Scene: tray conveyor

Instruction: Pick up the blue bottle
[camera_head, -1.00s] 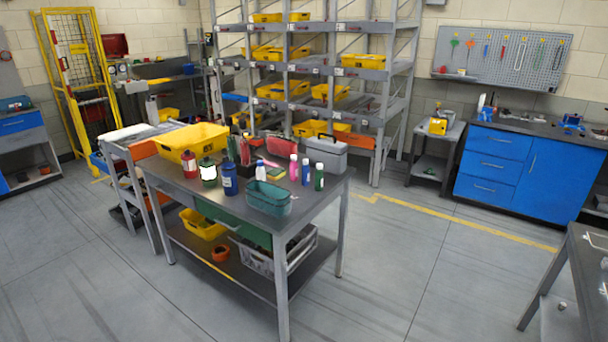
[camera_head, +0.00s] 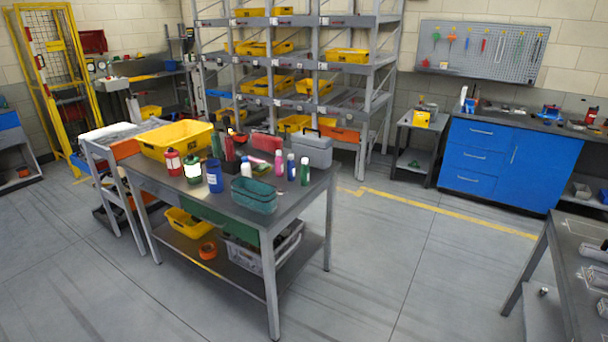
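A slim blue bottle with a white cap (camera_head: 291,168) stands upright on the grey worktable (camera_head: 312,190), between a pink bottle (camera_head: 278,163) and a green bottle (camera_head: 305,172). A wider blue container with a white label (camera_head: 215,177) also stands on this table, further left, behind the teal basket's left side. Neither of my grippers is in view.
A teal basket (camera_head: 254,196) sits at the table's front edge, left of the blue bottle. A yellow bin (camera_head: 177,140) and a grey toolbox (camera_head: 313,152) are further back. The floor (camera_head: 385,255) right of the table is clear. Another table (camera_head: 560,262) stands at the right edge.

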